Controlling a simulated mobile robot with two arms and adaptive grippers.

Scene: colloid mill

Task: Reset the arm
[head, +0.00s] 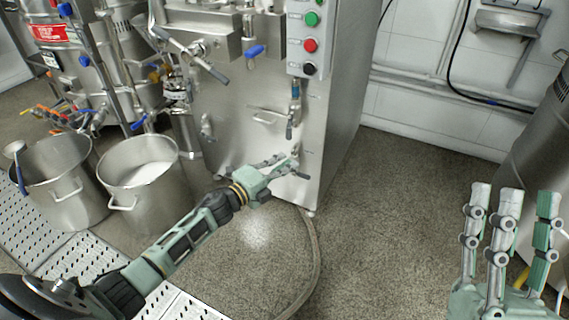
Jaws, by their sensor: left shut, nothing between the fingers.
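My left arm (188,240) reaches in from the lower left toward the colloid mill's steel cabinet (232,120). My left gripper (286,162) is shut and empty at the lower front of the cabinet, beside a small fitting near its right edge. Whether the fingers touch the cabinet or the fitting, I cannot tell. My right gripper (508,205) stands at the lower right with its fingers pointing up and spread apart, open and empty. The rest of my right arm is out of view.
Two steel pots, one empty-looking (62,205) and one with white contents (150,205), stand left of the cabinet. A control panel (309,40) with buttons is above. A hose (314,262) lies on the floor. A steel vessel (540,140) stands right.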

